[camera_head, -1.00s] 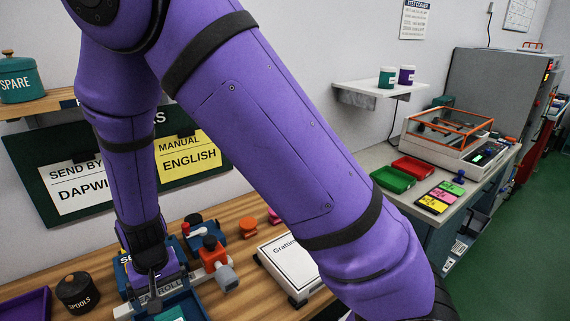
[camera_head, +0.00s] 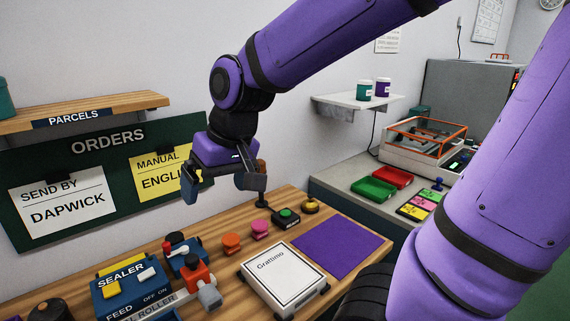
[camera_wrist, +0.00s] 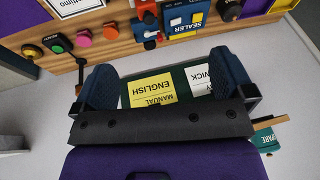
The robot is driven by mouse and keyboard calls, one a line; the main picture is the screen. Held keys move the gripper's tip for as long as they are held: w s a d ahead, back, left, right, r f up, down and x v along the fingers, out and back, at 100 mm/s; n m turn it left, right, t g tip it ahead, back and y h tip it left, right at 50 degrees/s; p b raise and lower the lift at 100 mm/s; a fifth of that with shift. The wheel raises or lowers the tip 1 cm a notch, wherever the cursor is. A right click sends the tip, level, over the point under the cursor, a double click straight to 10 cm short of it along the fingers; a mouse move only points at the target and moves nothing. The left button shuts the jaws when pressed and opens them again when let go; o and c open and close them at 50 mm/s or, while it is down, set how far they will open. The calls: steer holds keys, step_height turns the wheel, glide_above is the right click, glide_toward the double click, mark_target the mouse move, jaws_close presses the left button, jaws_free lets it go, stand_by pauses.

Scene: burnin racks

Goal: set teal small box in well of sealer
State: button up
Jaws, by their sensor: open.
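My gripper (camera_head: 222,182) is open and empty, raised above the bench in front of the orders board. In the wrist view its two fingers (camera_wrist: 165,86) stand wide apart with only the board between them. The blue sealer (camera_head: 118,292) sits on the bench at lower left, below and left of my gripper, with its front cut off by the picture edge. It also shows upside down at the top of the wrist view (camera_wrist: 186,18). I cannot make out its well or the teal small box in either current view.
The wooden bench (camera_head: 222,258) also holds a red and blue device (camera_head: 190,262), orange and pink knobs, a white Grattimo device (camera_head: 283,278) and a purple mat (camera_head: 328,246). The green orders board (camera_head: 108,180) and parcels shelf (camera_head: 85,108) are on the wall behind.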

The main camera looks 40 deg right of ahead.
steer(key=s+d+r+t+h, duration=0.2)
steer(key=s+d+r, duration=0.3)
steer(key=s, duration=0.5)
steer(key=shift+s+d, duration=0.15)
steer(key=shift+d, duration=0.5)
